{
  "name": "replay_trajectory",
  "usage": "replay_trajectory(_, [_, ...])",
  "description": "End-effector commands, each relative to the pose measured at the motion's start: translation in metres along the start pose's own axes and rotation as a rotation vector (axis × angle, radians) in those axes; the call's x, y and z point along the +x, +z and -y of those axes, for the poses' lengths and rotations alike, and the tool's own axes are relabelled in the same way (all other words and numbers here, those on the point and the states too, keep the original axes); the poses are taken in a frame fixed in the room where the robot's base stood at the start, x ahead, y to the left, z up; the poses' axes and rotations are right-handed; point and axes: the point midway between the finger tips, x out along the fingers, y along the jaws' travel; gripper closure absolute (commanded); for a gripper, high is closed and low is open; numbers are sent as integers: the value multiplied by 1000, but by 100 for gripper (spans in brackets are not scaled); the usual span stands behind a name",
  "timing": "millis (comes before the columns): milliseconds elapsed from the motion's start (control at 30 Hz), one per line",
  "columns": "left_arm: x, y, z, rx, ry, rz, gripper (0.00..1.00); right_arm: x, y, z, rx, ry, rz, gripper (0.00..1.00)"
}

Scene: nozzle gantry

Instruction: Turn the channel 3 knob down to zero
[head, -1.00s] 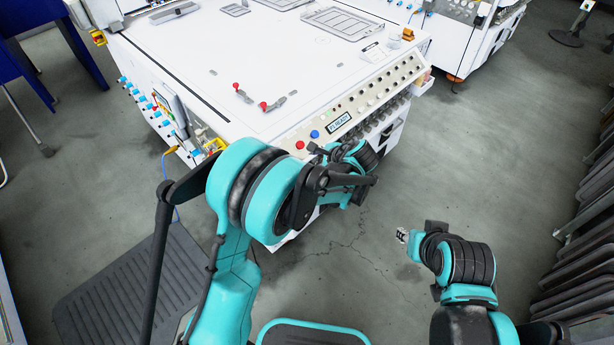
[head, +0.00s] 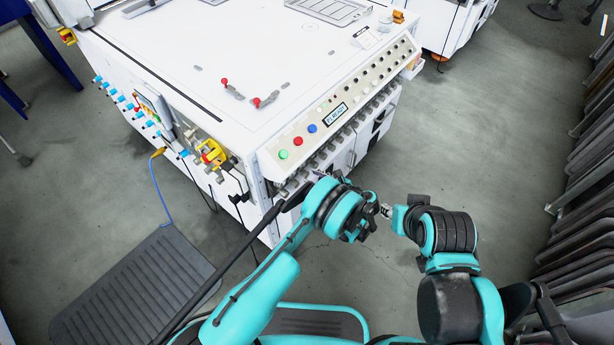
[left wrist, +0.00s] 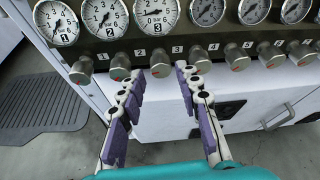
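In the left wrist view, the channel 3 knob (left wrist: 160,70) is a metal knob with a red mark. It sits below the gauge labelled 3 (left wrist: 156,16), whose needle I cannot read surely. My left gripper (left wrist: 158,78) is open, its two purple-and-white fingers pointing up at the knob row. The knob lies between the fingertips, with gaps at both sides. In the head view my left wrist (head: 345,210) is at the machine's front, and its fingers are mostly hidden. My right gripper (head: 386,211) is small, away from the machine; its opening is unclear.
Neighbouring knobs 2 (left wrist: 120,67) and 4 (left wrist: 200,59) stand close beside the fingers. A white cabinet door with a handle (left wrist: 277,118) lies below. The sloped button panel (head: 335,112) is above. Open floor (head: 490,150) lies at right.

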Motion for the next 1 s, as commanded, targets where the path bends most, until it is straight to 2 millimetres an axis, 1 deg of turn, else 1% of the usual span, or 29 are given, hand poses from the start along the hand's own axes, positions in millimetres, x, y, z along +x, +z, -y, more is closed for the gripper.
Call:
replay_trajectory(33, [10, -2, -1, -2, 3, 0, 66, 4, 3, 0, 0, 0, 0, 66])
replay_trajectory(200, [30, -2, 0, -1, 2, -1, 66, 10, 7, 0, 0, 0, 0, 66])
replay_trajectory(333, [36, 0, 0, -1, 1, -1, 66, 11, 8, 0, 0, 0, 0, 66])
replay_trajectory(567, [37, 0, 0, -1, 0, -1, 66, 10, 7, 0, 0, 0, 0, 66])
replay_trajectory(667, [37, 0, 0, -1, 0, -1, 90, 10, 7, 0, 0, 0, 0, 66])
replay_trajectory(700, [36, 0, 0, -1, 0, -1, 100, 10, 7, 0, 0, 0, 0, 66])
replay_trajectory(867, [36, 0, 0, -7, -2, -1, 100, 10, 7, 0, 0, 0, 0, 66])
replay_trajectory(1000, [37, 0, -2, -103, -42, 0, 100, 10, 7, 0, 0, 0, 0, 66])
